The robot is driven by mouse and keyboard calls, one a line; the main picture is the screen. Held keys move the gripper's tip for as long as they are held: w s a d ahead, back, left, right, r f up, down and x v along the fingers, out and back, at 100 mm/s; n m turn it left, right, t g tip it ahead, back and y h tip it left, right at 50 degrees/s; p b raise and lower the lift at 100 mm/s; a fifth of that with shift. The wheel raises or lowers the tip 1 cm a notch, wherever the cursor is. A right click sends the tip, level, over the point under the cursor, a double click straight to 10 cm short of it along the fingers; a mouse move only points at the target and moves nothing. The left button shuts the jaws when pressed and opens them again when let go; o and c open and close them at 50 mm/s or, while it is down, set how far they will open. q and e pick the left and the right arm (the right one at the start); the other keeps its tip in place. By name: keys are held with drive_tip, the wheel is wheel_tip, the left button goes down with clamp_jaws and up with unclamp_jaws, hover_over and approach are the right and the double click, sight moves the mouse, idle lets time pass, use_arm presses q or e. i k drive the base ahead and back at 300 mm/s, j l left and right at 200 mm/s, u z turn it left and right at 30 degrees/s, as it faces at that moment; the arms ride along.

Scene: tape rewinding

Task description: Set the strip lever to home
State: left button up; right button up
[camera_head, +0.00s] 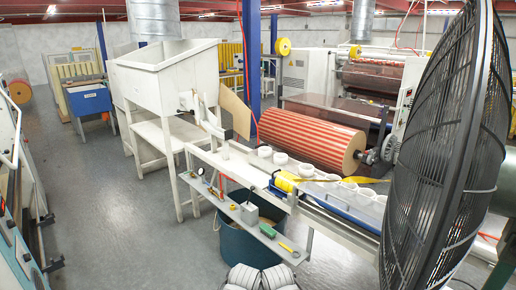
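No part in the camera_head view can be told for sure as the strip lever. A long white machine bench (233,166) runs from the centre to the lower right. A yellow roll (285,182) sits on its near side, and a yellow strip (362,180) stretches right from near it. A large roll with red and tan stripes (308,138) lies behind the bench. Neither gripper can be made out. Rounded white and grey shapes at the bottom centre edge may be parts of my arms, but no fingers show.
A narrow shelf (222,205) with small tools and a grey block (249,213) runs along the bench front, above a dark teal bin (247,246). A large black fan (440,150) blocks the right side. Grey floor (120,220) is open at left.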

sight(253, 188)
drive_tip(key=i+j, duration=0.15)
drive_tip(key=j, duration=0.25)
drive_tip(key=i+j+z, duration=0.45)
drive_tip(key=i, duration=0.25)
drive_tip(key=i+j+z, duration=0.45)
drive_tip(key=i, duration=0.2)
